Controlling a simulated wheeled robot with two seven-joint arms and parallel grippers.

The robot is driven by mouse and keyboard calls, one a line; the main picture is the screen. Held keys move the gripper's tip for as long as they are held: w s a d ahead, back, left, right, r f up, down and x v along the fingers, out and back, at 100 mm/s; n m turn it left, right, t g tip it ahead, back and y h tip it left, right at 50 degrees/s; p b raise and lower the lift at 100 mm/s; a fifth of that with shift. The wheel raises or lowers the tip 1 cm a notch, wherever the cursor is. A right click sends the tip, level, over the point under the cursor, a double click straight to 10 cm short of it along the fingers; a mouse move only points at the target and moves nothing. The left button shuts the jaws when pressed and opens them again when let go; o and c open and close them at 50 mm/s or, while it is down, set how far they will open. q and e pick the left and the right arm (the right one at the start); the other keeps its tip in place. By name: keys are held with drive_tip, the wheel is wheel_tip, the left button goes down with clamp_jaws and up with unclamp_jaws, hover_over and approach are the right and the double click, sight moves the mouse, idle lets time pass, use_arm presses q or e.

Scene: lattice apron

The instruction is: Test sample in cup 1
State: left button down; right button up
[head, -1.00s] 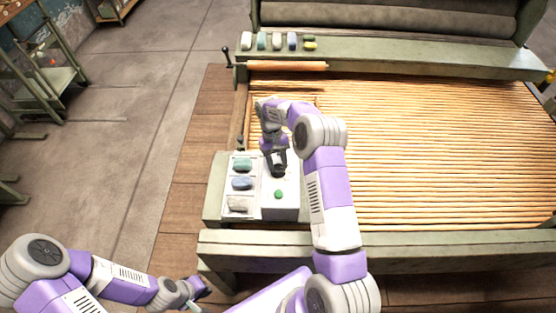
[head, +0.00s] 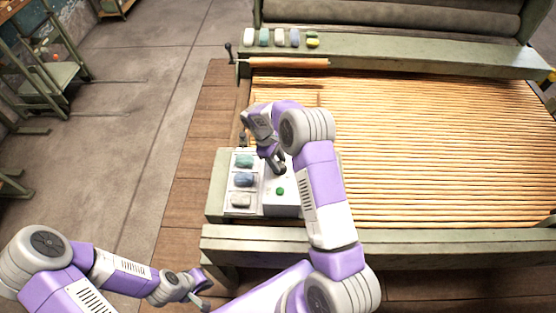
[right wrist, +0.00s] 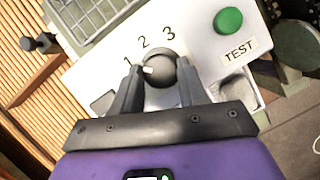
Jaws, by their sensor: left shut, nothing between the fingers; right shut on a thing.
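A white test box has a dark round dial (right wrist: 160,72) with the numbers 1, 2 and 3 printed around it. The dial's white mark points left, roughly at the 1. My right gripper (right wrist: 158,84) is shut on the dial, with a finger on each side; in the head view it (head: 281,172) is over the box. A green button (right wrist: 228,20) labelled TEST sits to the right of the dial, and it also shows in the head view (head: 280,191). Three lumps lie in a tray left of the button: teal (head: 244,160), blue (head: 243,180) and pale grey (head: 240,200). My left gripper (head: 203,300) is shut and empty at the bottom.
A wide bed of wooden slats (head: 430,150) lies right of and behind the box. Several coloured lumps (head: 279,38) stand on the green rail at the back. A wooden roller (head: 290,62) lies before it.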

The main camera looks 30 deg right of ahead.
drive_tip(key=shift+n, duration=0.3)
drive_tip(key=o, duration=1)
drive_tip(key=p+v, duration=0.1)
drive_tip(key=v, duration=0.6)
drive_tip(key=shift+a+r, duration=0.1)
drive_tip(key=shift+r, duration=0.2)
drive_tip(key=shift+r, duration=0.1)
